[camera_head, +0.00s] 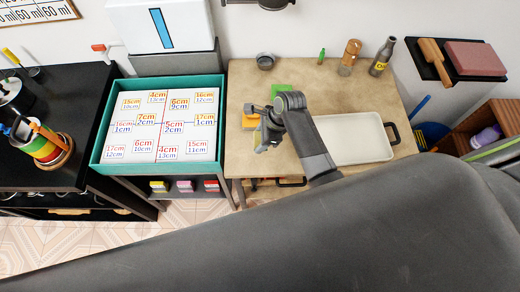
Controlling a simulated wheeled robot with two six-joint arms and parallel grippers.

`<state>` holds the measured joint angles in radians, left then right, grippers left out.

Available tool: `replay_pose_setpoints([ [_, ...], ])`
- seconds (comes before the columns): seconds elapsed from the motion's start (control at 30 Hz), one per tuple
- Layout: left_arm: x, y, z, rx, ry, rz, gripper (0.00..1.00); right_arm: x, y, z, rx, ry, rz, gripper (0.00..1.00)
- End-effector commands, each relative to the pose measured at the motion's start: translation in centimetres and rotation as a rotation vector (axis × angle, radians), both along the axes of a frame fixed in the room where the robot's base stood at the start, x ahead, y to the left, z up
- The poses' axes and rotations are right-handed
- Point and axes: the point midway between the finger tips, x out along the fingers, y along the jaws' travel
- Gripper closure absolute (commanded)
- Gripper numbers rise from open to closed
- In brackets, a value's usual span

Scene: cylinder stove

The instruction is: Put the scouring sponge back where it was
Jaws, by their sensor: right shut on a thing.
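My right gripper (257,126) is over the left part of the beige table (315,88), and its arm comes in from the lower right. It is shut on a yellow-orange block (250,121), which looks like the scouring sponge. The block shows at the left side of the jaws, and the fingers partly hide it. I cannot tell whether it touches the table top. A flat green patch (282,89) lies on the table just behind the gripper, partly covered by it. My left gripper is not in view.
A white tray (374,137) with dark handles lies to the right of the gripper. A small pot (265,62), a green bottle (322,57), a wooden mill (350,53) and a grey bottle (382,58) stand along the back. A teal-rimmed box (157,83) with numbered cards is left.

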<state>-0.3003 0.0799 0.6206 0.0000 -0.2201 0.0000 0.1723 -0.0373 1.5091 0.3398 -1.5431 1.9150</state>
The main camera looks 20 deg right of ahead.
Motion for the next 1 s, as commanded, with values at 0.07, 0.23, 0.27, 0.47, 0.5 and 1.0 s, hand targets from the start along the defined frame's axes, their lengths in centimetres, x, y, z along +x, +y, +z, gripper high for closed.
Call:
replay_pose_setpoints([
  [0.07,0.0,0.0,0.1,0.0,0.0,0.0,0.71,-0.2,0.0,-1.5,-0.001,0.006,0.0,0.73],
  [0.23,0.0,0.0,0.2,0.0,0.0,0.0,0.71,-0.1,0.0,-3.9,-0.001,0.004,0.002,0.73],
  [0.27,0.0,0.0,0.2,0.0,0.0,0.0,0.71,-0.1,0.0,-4.2,-0.001,0.003,0.002,0.73],
  [0.47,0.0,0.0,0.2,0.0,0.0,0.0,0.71,0.0,0.0,-5.5,-0.001,0.002,0.004,0.73],
  [0.5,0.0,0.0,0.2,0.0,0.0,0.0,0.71,-0.1,0.0,-6.0,-0.001,0.003,0.003,0.73],
  [1.0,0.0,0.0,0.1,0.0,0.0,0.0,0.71,0.0,0.0,-8.9,-0.001,0.0,0.004,0.73],
])
